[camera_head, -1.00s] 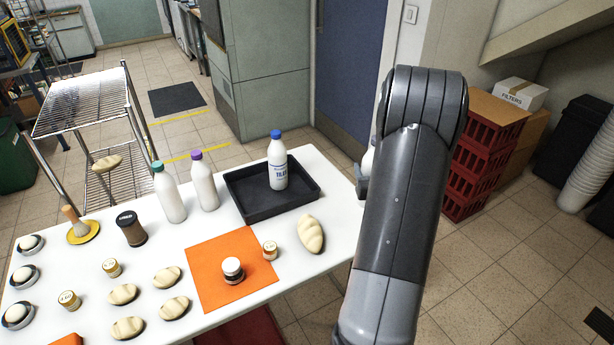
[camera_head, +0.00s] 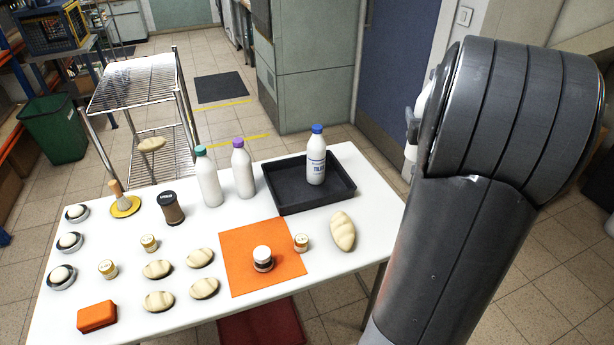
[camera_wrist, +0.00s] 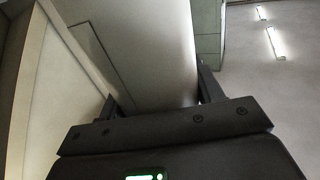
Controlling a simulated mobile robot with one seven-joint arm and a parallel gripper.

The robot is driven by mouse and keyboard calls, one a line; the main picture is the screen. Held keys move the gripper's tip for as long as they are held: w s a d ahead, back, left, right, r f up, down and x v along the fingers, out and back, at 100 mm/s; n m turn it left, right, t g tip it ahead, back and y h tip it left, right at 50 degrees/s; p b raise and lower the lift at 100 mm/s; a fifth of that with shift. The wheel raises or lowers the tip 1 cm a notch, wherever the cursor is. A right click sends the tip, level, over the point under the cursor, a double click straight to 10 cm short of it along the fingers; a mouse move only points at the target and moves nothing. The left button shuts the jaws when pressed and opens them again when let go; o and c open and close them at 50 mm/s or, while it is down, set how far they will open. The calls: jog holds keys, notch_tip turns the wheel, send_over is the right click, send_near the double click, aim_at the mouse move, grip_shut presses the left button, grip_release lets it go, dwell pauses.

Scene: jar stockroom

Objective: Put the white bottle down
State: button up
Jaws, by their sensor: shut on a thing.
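My gripper (camera_wrist: 158,92) is shut on a pale, smooth thing, taken to be the white bottle (camera_wrist: 150,50), which fills the space between the two fingers in the wrist view. In the head view only a white sliver of the bottle (camera_head: 425,100) shows at the left edge of my arm. The arm hides the rest of it and most of the gripper. The held bottle's cap and base cannot be made out. It is off to the right of the white table (camera_head: 345,285), not over its visible top.
A black tray (camera_head: 283,203) holds a blue-capped bottle (camera_head: 316,160). Green-capped (camera_head: 209,182) and purple-capped (camera_head: 243,172) bottles stand left of it. A bread loaf (camera_head: 342,231) lies near the right edge. The tray has bare floor.

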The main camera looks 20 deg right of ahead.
jog(key=w+a+n+t+y, duration=0.1)
jog(key=w+a+n+y, duration=0.1)
jog(key=w+a, duration=1.25)
jog(key=w+a+n+y, duration=0.1)
jog(key=w+a+y, duration=0.2)
jog(key=w+a, duration=1.2)
jog(key=w+d+f, duration=0.1)
jog(key=f, duration=1.3)
jog(key=w+d+f, duration=0.1)
jog(key=w+f, duration=0.1)
jog(key=f, duration=1.2)
jog(key=shift+d+f, duration=0.25)
jog(key=shift+d, duration=0.15)
jog(key=o, duration=1.4)
jog(key=shift+f, duration=0.2)
